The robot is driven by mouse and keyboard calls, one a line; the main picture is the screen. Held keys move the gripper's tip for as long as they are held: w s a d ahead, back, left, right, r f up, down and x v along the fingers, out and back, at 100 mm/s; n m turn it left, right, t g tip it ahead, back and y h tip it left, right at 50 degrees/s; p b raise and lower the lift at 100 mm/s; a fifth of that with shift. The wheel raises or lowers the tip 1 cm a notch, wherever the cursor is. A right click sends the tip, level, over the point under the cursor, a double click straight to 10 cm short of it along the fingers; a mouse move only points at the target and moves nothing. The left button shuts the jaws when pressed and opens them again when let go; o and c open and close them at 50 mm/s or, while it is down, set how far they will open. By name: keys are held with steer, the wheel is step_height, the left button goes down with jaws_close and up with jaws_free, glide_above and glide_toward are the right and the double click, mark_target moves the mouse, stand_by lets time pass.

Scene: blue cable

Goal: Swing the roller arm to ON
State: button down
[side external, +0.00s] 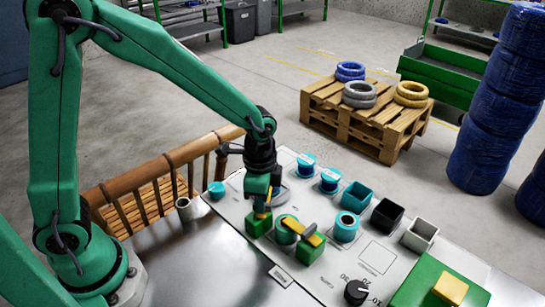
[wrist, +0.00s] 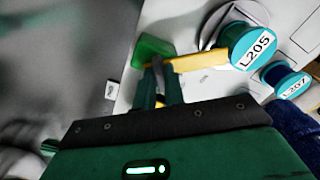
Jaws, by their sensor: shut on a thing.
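A yellow bar with grey pieces on it (side external: 303,234) lies over a green block (side external: 308,250) and a teal round part (side external: 286,232) on the grey panel. Another green block (side external: 258,224) stands to its left. My gripper (side external: 263,208) is down over this left block, shut on a small yellow and dark piece, which looks like part of the roller arm. In the wrist view my gripper (wrist: 159,95) has its fingers close around a dark grey piece at the left end of the yellow arm (wrist: 200,61), beside a green block (wrist: 153,47). I cannot read an ON mark.
Labelled teal spools (side external: 329,181) stand behind; the spool marked L205 (wrist: 250,45) is close right of the fingers in the wrist view. Teal, black (side external: 386,215) and grey (side external: 420,235) bins, a black knob (side external: 356,291) and a green box (side external: 425,285) are to the right.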

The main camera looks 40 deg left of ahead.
steer(key=shift+r, duration=0.1)
stand_by(0.3)
steer(key=c, duration=1.5)
jaws_free()
steer(key=shift+r, duration=3.85)
